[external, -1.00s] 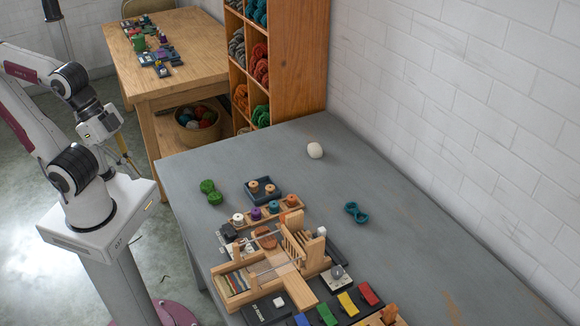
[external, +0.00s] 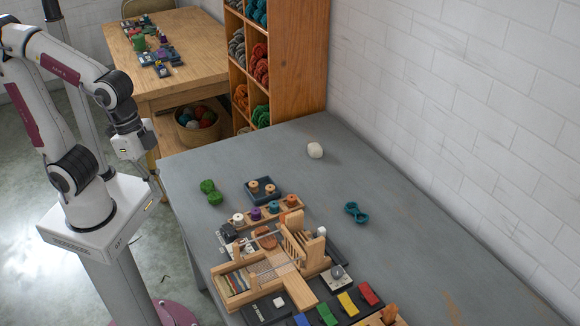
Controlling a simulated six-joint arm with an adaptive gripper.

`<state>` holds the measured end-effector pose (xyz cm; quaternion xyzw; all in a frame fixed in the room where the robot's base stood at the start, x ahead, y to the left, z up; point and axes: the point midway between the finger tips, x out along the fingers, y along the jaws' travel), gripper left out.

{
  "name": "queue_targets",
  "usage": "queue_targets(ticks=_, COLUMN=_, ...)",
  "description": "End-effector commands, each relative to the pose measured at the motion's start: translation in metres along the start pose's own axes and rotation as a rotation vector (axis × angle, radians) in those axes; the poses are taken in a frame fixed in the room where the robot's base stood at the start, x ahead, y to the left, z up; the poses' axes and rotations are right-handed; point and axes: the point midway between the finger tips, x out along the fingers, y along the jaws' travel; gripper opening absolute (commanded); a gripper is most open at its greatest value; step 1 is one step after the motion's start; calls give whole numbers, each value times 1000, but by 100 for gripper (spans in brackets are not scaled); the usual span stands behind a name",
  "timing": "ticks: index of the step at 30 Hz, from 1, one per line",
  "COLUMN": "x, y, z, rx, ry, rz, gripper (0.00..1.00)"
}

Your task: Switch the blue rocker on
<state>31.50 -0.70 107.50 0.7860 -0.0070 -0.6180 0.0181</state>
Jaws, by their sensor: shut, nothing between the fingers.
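A row of coloured rockers sits on a dark base at the bottom of the external view. The blue rocker (external: 301,320) is the leftmost and is partly cut off by the bottom edge. Beside it are a green rocker (external: 327,315), a yellow rocker (external: 348,304) and a red rocker (external: 369,293). Whether the blue rocker is on or off is too small to tell. My gripper (external: 161,192) is shut and empty, pointing down beside the table's left edge. It is far from the blue rocker and touches nothing that I can see.
A wooden loom (external: 282,262) stands just behind the rockers. A spool rack (external: 266,212), a dark block with two knobs (external: 263,190), a green skein (external: 210,192), a teal skein (external: 356,212) and a white ball (external: 315,150) lie on the grey table (external: 430,265). The right side is largely clear.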

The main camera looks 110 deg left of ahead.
Motion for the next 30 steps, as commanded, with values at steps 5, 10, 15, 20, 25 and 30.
queue_targets(ticks=5, x=10, y=3, z=-19, rx=7, ry=-27, rz=14, gripper=0)
queue_targets(ticks=10, x=20, y=6, z=-38, rx=19, ry=-45, rz=28, gripper=0)
queue_targets(ticks=15, x=32, y=10, z=-58, rx=35, ry=-62, rz=45, gripper=0)
queue_targets(ticks=20, x=44, y=14, z=-77, rx=54, ry=-74, rz=61, gripper=0)
queue_targets(ticks=25, x=58, y=17, z=-97, rx=78, ry=-85, rz=78, gripper=0)
queue_targets(ticks=30, x=73, y=21, z=-117, rx=104, ry=-93, rz=98, gripper=0)
